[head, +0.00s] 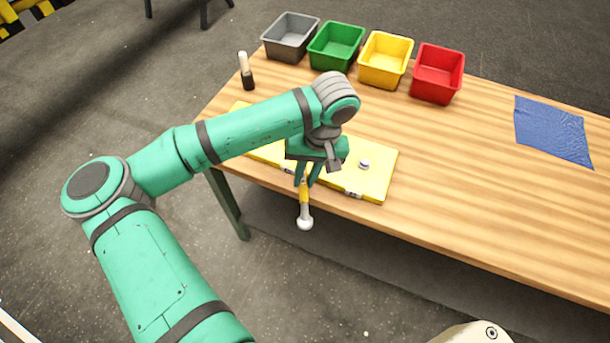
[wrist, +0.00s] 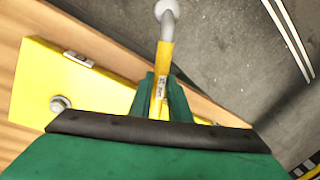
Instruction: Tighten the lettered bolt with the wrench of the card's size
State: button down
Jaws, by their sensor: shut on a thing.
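My gripper (head: 308,178) is shut on a wrench (head: 304,207) with a yellow handle and a pale metal end. The wrench also shows in the wrist view (wrist: 165,65), with a small label on its handle that I cannot read. Its metal end hangs out past the table's front edge. A yellow plate (head: 372,182) lies on the table below my gripper. A bolt (head: 364,164) stands on its right part, and a bolt (wrist: 60,104) shows in the wrist view. A small white tag (wrist: 78,59) is on the plate's edge; its letter is unreadable. My arm hides the plate's middle.
Grey (head: 290,38), green (head: 336,46), yellow (head: 385,60) and red (head: 437,74) bins stand along the table's back edge. A blue cloth (head: 553,130) lies at the right. The table's middle right is clear.

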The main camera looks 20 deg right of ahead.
jog(key=shift+w+a, duration=0.1)
jog(key=shift+a, duration=0.05)
jog(key=shift+w+a+m, duration=0.1)
jog(key=shift+a+m, duration=0.15)
jog(key=shift+m, duration=0.15)
jog(key=shift+a, duration=0.1)
dwell(0.4)
jog(key=shift+w+a+m, duration=0.3)
jog(key=shift+w+m, duration=0.05)
jog(key=shift+m, duration=0.05)
jog(key=shift+w+a+m+t, duration=0.1)
jog(key=shift+a+m+t, duration=0.2)
jog(key=shift+a, duration=0.25)
jog(key=shift+d, duration=0.2)
jog(key=shift+s+d+n, duration=0.3)
jog(key=shift+d+n, duration=0.2)
